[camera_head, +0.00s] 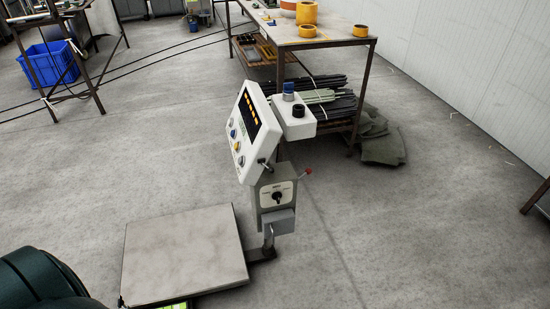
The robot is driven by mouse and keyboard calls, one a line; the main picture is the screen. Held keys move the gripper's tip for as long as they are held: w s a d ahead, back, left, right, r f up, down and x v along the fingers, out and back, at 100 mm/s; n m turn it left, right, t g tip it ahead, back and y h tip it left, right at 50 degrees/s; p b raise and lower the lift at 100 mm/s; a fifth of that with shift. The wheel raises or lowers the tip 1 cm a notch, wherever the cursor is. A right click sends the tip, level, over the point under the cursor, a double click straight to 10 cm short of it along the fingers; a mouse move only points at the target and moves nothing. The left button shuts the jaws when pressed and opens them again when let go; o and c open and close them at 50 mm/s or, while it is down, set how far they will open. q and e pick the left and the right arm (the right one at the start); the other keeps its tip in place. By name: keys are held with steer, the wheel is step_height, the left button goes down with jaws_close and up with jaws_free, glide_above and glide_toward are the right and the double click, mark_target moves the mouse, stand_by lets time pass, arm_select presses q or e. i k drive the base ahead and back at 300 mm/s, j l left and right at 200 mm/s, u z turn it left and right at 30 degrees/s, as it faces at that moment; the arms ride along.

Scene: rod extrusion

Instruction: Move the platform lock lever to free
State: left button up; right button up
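A platform scale stands on the floor, with a bare square platform (185,255) at lower left of centre. A post (268,240) at its right edge carries a grey box (277,201). The box has a black rotary knob (278,197) on its front plate. A thin lever with a red ball tip (308,171) sticks out at the box's upper right. I cannot read the plate's markings. A white tilted console (252,132) with a dark display and several buttons sits above the box. Neither gripper shows; a dark green rounded part at the lower left seems to be my arm.
A workbench (340,32) with yellow tape rolls stands behind, with dark rods (325,100) on its lower shelf. Grey cloth (382,140) lies beside it. A blue crate (47,65) sits under a frame at upper left. The floor right of the scale is clear.

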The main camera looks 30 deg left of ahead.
mark_target(308, 171)
steer(key=i+l+u, duration=0.4)
steer(key=l+u, duration=0.25)
steer(key=i+l+u, duration=0.1)
steer(key=l+u, duration=0.2)
steer(key=i+l+u, duration=0.1)
steer(key=l+u, duration=0.4)
steer(key=l, duration=0.3)
